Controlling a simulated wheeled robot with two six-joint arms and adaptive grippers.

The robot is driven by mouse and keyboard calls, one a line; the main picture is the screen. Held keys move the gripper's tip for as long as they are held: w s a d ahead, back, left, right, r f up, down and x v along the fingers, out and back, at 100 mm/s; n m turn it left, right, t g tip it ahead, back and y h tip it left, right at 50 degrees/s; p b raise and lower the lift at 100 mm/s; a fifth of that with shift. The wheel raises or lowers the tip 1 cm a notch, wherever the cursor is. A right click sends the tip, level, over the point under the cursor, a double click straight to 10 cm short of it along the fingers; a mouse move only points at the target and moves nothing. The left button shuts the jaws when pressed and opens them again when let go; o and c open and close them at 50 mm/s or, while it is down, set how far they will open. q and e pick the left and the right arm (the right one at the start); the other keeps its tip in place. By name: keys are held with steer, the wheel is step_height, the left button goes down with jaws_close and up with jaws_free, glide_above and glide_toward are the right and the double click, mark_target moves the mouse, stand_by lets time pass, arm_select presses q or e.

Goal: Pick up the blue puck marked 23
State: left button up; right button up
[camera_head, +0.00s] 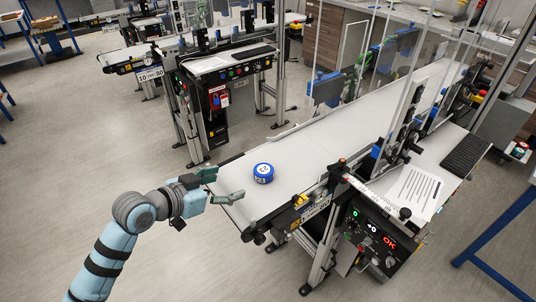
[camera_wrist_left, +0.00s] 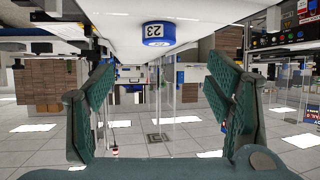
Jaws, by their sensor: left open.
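The blue puck (camera_head: 263,173) has a white label with 23 on its top and side. It lies flat on the near end of the white conveyor belt (camera_head: 330,150). My left gripper (camera_head: 226,186) is open and empty at the belt's near left edge, to the left of the puck and apart from it. In the left wrist view the picture is upside down. There the puck (camera_wrist_left: 158,33) shows between and beyond the spread green fingers (camera_wrist_left: 160,95), with its 23 label inverted. My right gripper is in neither view.
A control panel (camera_head: 372,238) and a paper sheet (camera_head: 414,190) are beside the belt's right side. Clear guard panels and posts (camera_head: 400,85) stand farther along the belt. A second conveyor (camera_head: 225,60) stands behind. The belt around the puck is clear.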

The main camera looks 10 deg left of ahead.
mark_target(262, 170)
arm_select(q)
steer(key=x, duration=1.4)
steer(key=shift+w+d+r, duration=0.15)
steer(key=shift+w+d, duration=0.15)
steer(key=shift+w, duration=0.05)
steer(key=shift+s+r, duration=0.15)
steer(key=c, duration=1.3)
